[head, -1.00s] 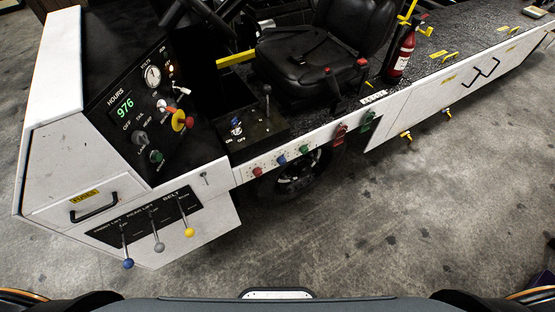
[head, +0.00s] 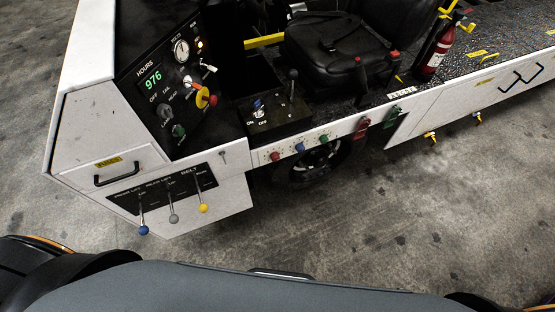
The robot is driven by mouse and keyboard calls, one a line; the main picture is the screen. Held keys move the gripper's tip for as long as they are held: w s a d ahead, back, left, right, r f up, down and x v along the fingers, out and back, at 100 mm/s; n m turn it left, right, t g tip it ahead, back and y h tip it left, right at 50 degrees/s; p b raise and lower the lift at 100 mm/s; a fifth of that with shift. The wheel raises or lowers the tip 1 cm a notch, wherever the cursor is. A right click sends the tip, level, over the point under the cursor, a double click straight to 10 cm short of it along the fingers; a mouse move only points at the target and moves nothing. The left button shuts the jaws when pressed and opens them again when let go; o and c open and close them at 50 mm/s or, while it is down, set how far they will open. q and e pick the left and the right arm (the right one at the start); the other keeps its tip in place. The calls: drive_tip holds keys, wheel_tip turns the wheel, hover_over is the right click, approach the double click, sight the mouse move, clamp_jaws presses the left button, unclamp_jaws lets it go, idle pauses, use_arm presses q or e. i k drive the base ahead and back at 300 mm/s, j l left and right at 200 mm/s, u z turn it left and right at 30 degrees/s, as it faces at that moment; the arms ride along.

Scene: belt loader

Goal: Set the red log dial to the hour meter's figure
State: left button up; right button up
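The hour meter (head: 151,81) on the dark panel at the upper left shows 976 in green digits under the word HOURS. A small red dial (head: 275,156) sits at the left of a row on the loader's white side strip. A blue dial (head: 299,148) and a green dial (head: 322,139) are to its right. Marks around the dials are too small to read. Neither of my grippers is in the view.
Blue, grey and yellow ball levers (head: 174,218) stick out below the panel. A yellow drawer label (head: 108,162) is above a black handle. A seat (head: 335,55) and a red extinguisher (head: 436,56) stand further right. Concrete floor (head: 350,220) in front of the loader is clear.

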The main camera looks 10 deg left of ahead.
sight(275, 157)
drive_tip(key=l+u, duration=0.2)
drive_tip(key=l, duration=0.7)
drive_tip(key=l+u, duration=0.15)
drive_tip(key=l, duration=0.7)
drive_tip(key=k+l+u, duration=0.2)
drive_tip(key=l, duration=0.7)
drive_tip(key=i, duration=0.05)
